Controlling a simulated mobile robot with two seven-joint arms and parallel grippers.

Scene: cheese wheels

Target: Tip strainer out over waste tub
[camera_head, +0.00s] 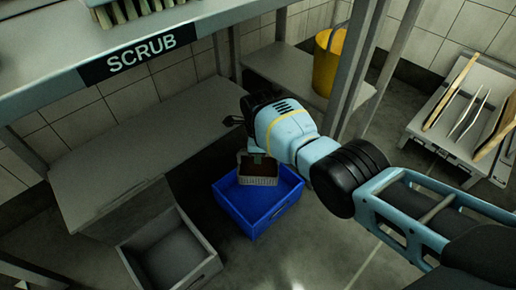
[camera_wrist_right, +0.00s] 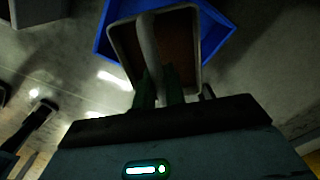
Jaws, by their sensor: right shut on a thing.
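My right gripper (camera_head: 257,157) comes in from the right and is shut on the strainer (camera_head: 258,181). The strainer is a small box-shaped basket with a pale rim and brown inside. It is held above the blue tub (camera_head: 246,218), apparently clear of its floor. In the right wrist view the strainer (camera_wrist_right: 118,38) is just past the fingers (camera_wrist_right: 157,86), with a pale handle bar running between them. The blue tub's edge (camera_wrist_right: 222,30) shows behind it. Its exact tilt is hard to tell. My left gripper is not in view.
An open grey bin (camera_head: 170,250) stands left of the blue tub. A grey bench (camera_head: 110,165) runs behind, under the SCRUB shelf (camera_head: 128,60). A yellow bucket (camera_head: 328,65) stands on a low shelf. A rack with boards (camera_head: 465,115) is at right.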

